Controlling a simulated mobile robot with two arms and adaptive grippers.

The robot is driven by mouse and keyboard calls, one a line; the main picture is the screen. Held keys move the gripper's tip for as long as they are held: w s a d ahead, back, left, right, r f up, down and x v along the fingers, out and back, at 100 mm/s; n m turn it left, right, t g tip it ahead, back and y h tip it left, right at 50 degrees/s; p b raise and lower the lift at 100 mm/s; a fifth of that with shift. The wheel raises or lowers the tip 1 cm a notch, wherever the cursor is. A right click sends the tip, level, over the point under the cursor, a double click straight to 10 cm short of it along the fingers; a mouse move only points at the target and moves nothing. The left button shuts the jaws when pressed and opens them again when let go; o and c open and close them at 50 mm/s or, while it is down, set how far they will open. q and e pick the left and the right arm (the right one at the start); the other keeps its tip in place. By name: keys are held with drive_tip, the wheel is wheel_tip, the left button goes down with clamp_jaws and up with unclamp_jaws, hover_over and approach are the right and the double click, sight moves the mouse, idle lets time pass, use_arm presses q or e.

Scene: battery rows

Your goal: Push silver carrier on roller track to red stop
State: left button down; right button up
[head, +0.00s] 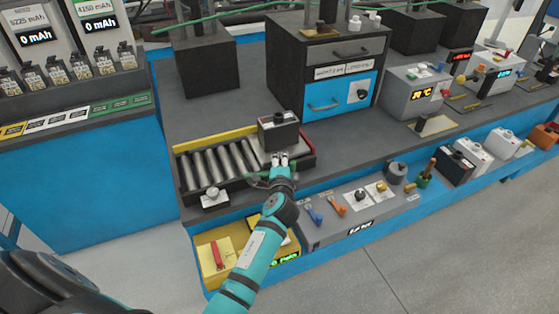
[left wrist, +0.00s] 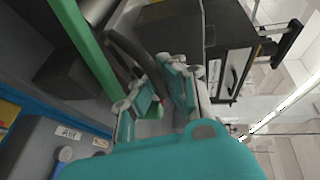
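The track has grey rollers in a dark frame with a yellow back rail. A dark red piece at the track's right end, likely the red stop (head: 309,139), shows beside the carrier. My left gripper (head: 279,159) is at the carrier's front side; whether it touches is unclear. Its fingers show a narrow gap in the left wrist view (left wrist: 155,84), with nothing clearly held. My right gripper is out of view.
A dark cabinet with a blue drawer (head: 338,96) stands behind the track's right end. A silver knob (head: 212,196) sits at the track's front left. A control panel with orange and blue levers (head: 338,210) lies at front right.

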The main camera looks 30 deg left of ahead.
use_arm(q)
drive_tip(key=shift+d+f, duration=0.15)
drive_tip(key=shift+d, duration=0.1)
drive_tip(key=c, duration=1.4)
unclamp_jaws()
drive_tip(key=shift+w+d, duration=0.1)
drive_tip(key=v, duration=0.7)
drive_tip(key=shift+s+d, duration=0.1)
drive_tip(key=shift+s, duration=0.15)
